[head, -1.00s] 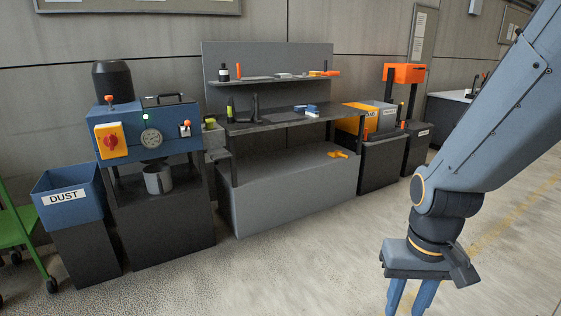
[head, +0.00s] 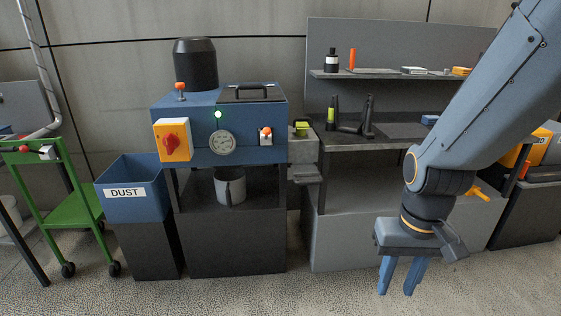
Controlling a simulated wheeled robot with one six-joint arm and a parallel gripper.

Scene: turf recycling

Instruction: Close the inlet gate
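A blue machine (head: 245,135) stands on a dark cabinet left of the middle in the head view. It has a yellow switch box with a red rotary knob (head: 172,141), a round gauge (head: 222,143) and a lit green lamp (head: 218,114).
A grey mug (head: 230,188) stands in the bay under the machine. A blue DUST bin (head: 128,192) and a green cart (head: 57,185) are to the left. A workbench (head: 345,225) with tools is right of the machine. The floor in front is clear.

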